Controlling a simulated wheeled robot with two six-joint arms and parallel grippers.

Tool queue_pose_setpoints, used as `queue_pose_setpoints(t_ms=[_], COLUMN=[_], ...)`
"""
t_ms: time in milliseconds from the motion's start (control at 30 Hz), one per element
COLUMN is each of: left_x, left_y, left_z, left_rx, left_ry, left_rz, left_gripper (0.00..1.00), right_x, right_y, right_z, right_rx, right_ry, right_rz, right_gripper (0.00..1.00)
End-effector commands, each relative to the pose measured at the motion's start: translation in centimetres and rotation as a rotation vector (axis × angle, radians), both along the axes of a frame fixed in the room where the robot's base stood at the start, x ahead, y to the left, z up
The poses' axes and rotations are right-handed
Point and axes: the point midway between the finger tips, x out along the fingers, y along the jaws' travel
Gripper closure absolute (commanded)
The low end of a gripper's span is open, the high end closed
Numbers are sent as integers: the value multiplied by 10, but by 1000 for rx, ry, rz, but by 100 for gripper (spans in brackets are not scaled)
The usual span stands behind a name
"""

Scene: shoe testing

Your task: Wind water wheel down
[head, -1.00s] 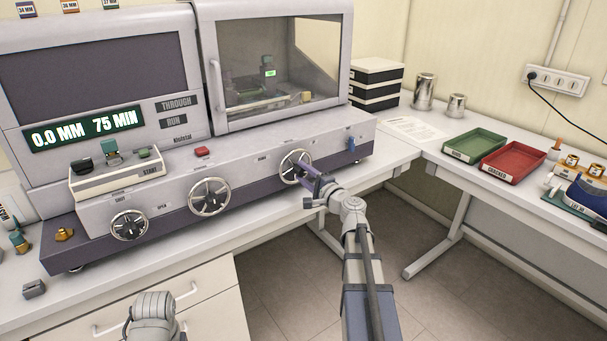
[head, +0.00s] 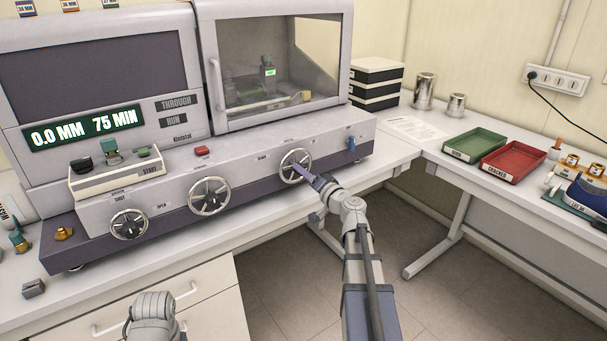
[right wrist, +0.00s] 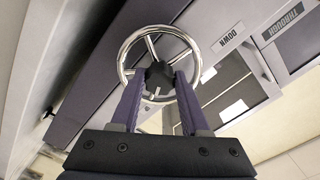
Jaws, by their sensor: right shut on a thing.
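My right gripper (right wrist: 160,80) faces the wheel, with one finger on either side of the hub, and is shut on the hub. In the head view this gripper (head: 304,172) reaches the wheel from the lower right. A label reading DOWN (right wrist: 228,38) shows beside the wheel. My left gripper is out of the picture.
Two more handwheels (head: 209,196) (head: 129,224) sit left along the panel. A display (head: 85,128) reads 0.0 MM and 75 MIN. A windowed chamber (head: 280,60) is above the wheel. Green (head: 474,146) and red (head: 512,161) trays lie on the right bench.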

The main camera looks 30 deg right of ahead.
Motion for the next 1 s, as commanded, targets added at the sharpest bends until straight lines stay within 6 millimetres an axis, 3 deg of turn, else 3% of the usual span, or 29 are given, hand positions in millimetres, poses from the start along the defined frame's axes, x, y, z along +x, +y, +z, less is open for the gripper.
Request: queue_pose_setpoints(t_ms=[767,800,1000], left_x=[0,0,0], left_y=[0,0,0], left_z=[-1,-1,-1], left_rx=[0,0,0], left_ry=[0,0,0], left_rz=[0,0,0], left_gripper=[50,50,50], right_x=[-1,-1,-1], right_y=[1,1,1], right_z=[-1,-1,-1], right_rx=[-101,-101,-99], right_ry=[-6,-6,-6], right_rz=[2,2,2], right_gripper=[100,54,31])
